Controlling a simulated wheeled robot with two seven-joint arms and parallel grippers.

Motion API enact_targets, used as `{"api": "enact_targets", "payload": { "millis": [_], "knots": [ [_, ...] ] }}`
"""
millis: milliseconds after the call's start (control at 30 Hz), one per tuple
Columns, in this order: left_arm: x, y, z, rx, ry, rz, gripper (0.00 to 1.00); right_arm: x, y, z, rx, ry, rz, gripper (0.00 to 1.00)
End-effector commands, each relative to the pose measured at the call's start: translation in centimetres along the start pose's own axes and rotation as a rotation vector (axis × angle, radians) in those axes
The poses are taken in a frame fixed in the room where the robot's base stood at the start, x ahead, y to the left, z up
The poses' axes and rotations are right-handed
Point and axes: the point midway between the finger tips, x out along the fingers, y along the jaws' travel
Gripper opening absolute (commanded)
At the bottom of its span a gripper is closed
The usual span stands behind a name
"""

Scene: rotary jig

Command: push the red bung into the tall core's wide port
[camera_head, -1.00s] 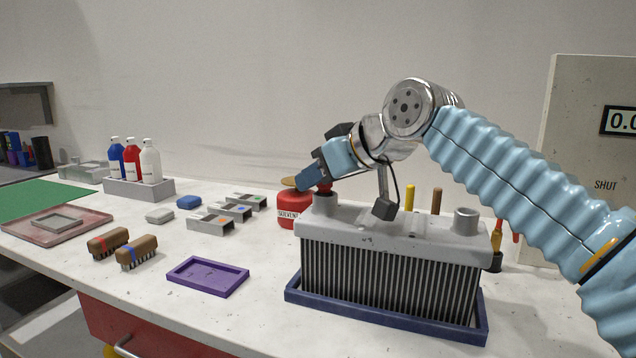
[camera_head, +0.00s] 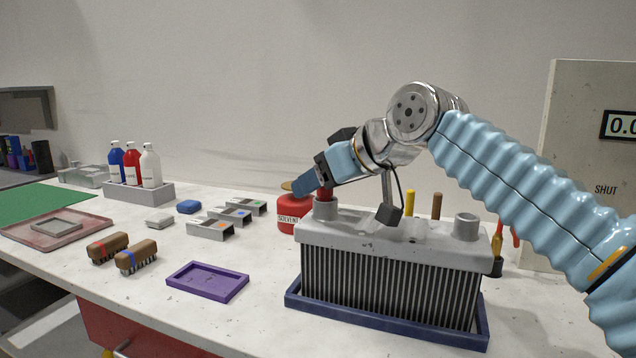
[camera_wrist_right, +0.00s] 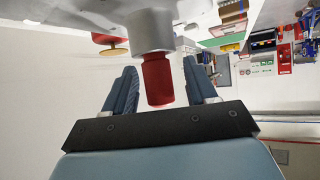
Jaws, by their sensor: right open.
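The tall core (camera_head: 385,275) is a grey-topped finned block standing in a dark blue tray (camera_head: 380,331). The red bung (camera_head: 326,194) stands upright in the mouth of the core's left port (camera_head: 325,210), with much of it sticking out. In the right wrist view the bung (camera_wrist_right: 158,80) lies between the fingers with gaps at both sides, its far end at the grey port (camera_wrist_right: 150,32). My right gripper (camera_head: 312,184) is open around the bung; in the wrist view it (camera_wrist_right: 162,88) holds nothing. A second port (camera_head: 466,225) at the core's right is open. How deep the bung sits is hidden.
A red solvent can (camera_head: 289,220) stands close behind the left port. A purple tray (camera_head: 208,280), two brushes (camera_head: 136,257) and several small metal brackets (camera_head: 211,229) lie to the left. Coloured tools (camera_head: 436,205) stand behind the core. A panel (camera_head: 590,160) stands at the right.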

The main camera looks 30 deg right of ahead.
Motion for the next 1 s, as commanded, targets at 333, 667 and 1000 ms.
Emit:
{"api": "enact_targets", "payload": {
  "millis": [333, 667, 1000],
  "knots": [
    [-0.1, 0.0, 0.0, 0.0, -0.001, 0.0, 0.43, -8.0, 0.0, -0.1, 0.001, 0.005, 0.001, 0.57],
    [-0.3, 0.1, 0.0, 0.0, -0.001, 0.0, 0.43, -11.3, 0.0, 0.0, 0.0, 0.002, 0.0, 0.57],
    [-0.3, 0.1, 0.0, 0.0, -0.001, 0.0, 0.43, -11.3, 0.0, 0.1, 0.0, 0.001, 0.0, 0.57]
  ]
}}
